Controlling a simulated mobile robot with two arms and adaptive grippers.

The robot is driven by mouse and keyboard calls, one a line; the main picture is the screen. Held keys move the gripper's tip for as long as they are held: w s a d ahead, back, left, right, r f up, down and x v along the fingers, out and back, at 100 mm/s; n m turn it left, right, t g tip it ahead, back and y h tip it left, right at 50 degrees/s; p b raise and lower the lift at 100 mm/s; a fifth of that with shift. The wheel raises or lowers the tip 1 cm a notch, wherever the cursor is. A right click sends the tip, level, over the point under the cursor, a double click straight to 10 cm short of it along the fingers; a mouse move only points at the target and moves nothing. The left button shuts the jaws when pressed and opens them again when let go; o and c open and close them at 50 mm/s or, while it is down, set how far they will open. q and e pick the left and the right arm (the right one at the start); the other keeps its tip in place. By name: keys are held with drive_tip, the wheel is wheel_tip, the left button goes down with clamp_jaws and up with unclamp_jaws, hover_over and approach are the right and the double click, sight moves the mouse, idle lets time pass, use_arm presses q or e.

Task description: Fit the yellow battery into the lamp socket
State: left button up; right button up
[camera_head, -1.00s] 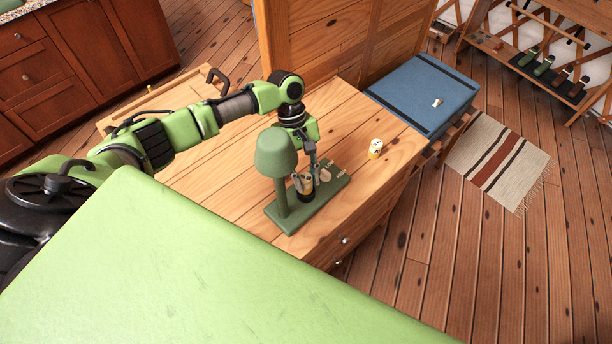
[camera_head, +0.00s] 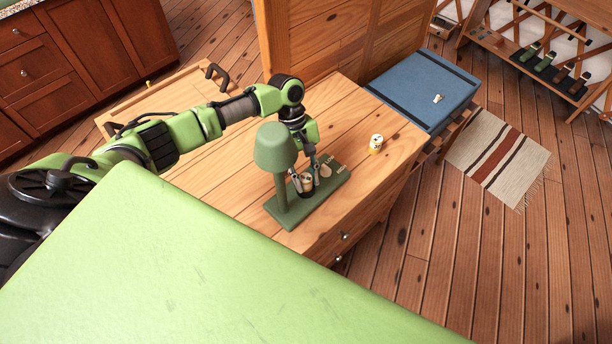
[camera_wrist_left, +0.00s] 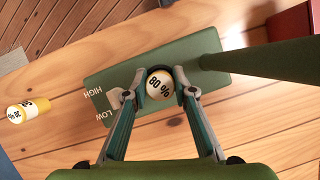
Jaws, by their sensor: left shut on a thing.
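The green lamp (camera_head: 275,147) stands on a green base (camera_head: 285,212) on the wooden cabinet top. My left gripper (camera_head: 308,181) points down over the base beside the lamp post. It is shut on a yellow battery (camera_head: 307,178) with a white top. In the left wrist view the battery (camera_wrist_left: 159,85), marked 80 %, stands upright between the fingertips (camera_wrist_left: 159,90). A dark round socket (camera_head: 306,194) shows at its lower end; how deep the battery sits in it is hidden. A second yellow-and-white battery (camera_head: 376,144) stands apart on the cabinet top. My right gripper is out of view.
The base carries LOW and HIGH labels (camera_wrist_left: 97,103) near the gripper. A blue chest (camera_head: 425,90) stands to the right, and a tall wooden panel (camera_head: 320,40) rises behind.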

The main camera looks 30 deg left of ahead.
use_arm(q)
drive_tip(key=shift+f, duration=0.25)
drive_tip(key=o, duration=1.2)
drive_tip(key=v, duration=1.2)
